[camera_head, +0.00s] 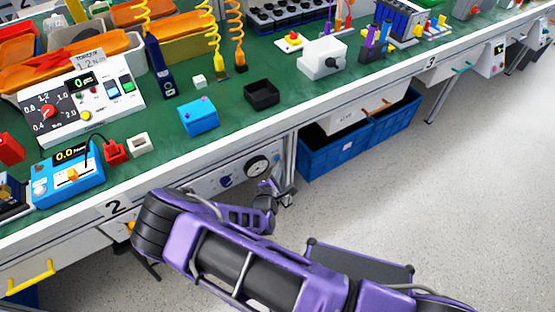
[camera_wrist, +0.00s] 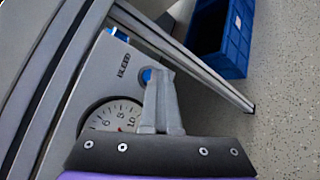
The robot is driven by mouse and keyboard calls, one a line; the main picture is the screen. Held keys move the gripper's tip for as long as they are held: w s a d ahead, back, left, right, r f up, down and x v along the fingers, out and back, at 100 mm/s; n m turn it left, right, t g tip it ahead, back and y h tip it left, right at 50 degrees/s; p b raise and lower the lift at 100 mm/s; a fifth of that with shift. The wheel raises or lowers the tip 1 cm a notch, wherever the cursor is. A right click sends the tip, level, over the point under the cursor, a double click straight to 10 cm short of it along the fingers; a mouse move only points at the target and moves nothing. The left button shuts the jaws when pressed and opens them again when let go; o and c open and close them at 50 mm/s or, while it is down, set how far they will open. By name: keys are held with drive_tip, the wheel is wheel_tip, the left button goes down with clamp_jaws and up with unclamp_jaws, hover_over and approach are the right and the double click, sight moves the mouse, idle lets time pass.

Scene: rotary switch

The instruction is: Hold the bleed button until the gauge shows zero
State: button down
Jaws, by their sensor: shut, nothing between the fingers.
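The pressure gauge (camera_head: 258,166) is a round white dial with a dark rim on the grey panel under the bench edge. It also shows in the wrist view (camera_wrist: 108,118), partly cut off by my gripper; I cannot read the needle. The blue bleed button (camera_wrist: 147,74) sits beside the printed label BLEED (camera_wrist: 124,65), partly hidden behind my fingertips.
A dark blue knob (camera_head: 225,181) is on the panel left of the gauge. Blue crates (camera_head: 340,150) stand under the bench to the right, with a grey bench leg (camera_wrist: 215,80) before them. The green bench top (camera_head: 215,145) overhangs the panel and carries several devices. The right floor is clear.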

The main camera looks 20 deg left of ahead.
drive_tip(key=shift+s+d+r, duration=0.1)
idle(0.7)
drive_tip(key=shift+s+d+p, duration=0.45)
drive_tip(key=shift+d+p, duration=0.1)
drive_tip(key=shift+p, duration=0.1)
drive_tip(key=shift+s+d+p, duration=1.4)
drive_tip(key=shift+s+d, duration=0.25)
drive_tip(key=shift+d, duration=0.25)
